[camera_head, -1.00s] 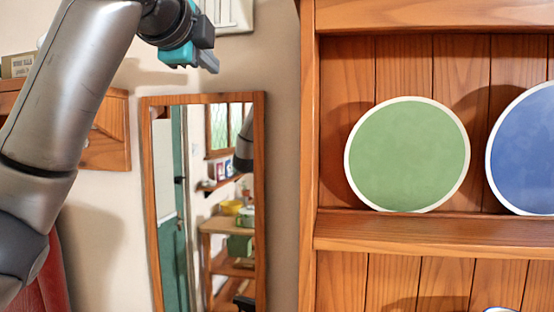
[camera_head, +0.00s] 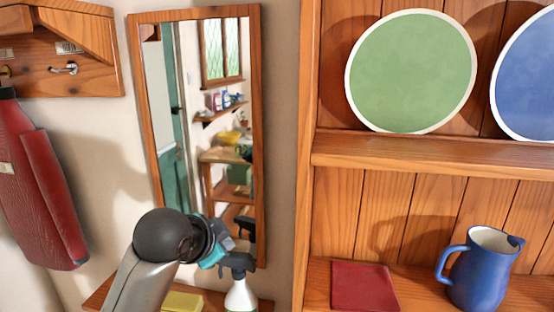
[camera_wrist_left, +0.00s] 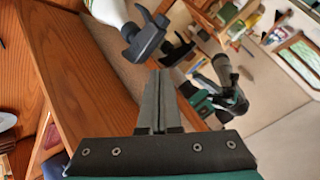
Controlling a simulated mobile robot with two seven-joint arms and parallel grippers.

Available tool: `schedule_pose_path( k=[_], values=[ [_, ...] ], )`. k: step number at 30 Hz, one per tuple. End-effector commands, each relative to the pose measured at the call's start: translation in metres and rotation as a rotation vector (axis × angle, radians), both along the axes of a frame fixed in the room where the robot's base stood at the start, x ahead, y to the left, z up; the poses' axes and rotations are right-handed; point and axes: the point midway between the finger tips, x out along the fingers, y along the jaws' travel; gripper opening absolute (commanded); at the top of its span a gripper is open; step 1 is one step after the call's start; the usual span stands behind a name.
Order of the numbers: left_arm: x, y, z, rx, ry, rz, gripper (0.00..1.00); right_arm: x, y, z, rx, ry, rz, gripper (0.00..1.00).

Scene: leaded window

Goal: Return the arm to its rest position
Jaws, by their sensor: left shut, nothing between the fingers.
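My left gripper (camera_head: 228,243) is in front of the lower part of the mirror in the head view, its arm coming up from the bottom edge. Its fingers (camera_wrist_left: 155,100) are together and empty in the left wrist view. A white spray bottle (camera_head: 240,297) with a dark trigger head stands just below and beside the gripper. It also shows in the left wrist view (camera_wrist_left: 108,10), near the fingertips but apart from them. My right gripper is in neither view.
The wood-framed mirror (camera_head: 132,85) hangs behind the gripper. A low wooden shelf (camera_head: 100,292) holds a yellow block (camera_head: 182,302). At right, a wooden dresser (camera_head: 310,150) holds a green plate (camera_head: 412,70), a blue plate (camera_head: 530,80), a red square (camera_head: 362,287) and a blue jug (camera_head: 482,275). A red garment (camera_head: 50,190) hangs left.

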Motion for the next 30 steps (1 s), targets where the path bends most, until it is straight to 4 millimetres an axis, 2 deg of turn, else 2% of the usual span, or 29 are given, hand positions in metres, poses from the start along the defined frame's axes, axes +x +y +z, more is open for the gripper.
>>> schedule_pose_path(
  k=[1,6,11,15,21,30],
  values=[
    [-0.014,0.001,-0.023,-0.028,0.043,0.025,0.0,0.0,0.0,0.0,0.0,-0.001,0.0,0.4],
    [-0.061,0.008,-0.084,-0.114,0.165,0.133,0.0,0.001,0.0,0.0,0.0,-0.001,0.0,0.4],
    [-0.113,0.018,-0.133,-0.183,0.281,0.249,0.0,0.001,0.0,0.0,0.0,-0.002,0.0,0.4],
    [-0.163,0.028,-0.167,-0.231,0.376,0.362,0.0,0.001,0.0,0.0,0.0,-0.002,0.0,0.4],
    [-0.23,0.042,-0.199,-0.273,0.49,0.52,0.0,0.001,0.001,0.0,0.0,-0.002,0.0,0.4],
    [-0.305,0.06,-0.219,-0.291,0.598,0.697,0.0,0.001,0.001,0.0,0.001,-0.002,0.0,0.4]
  ],
)
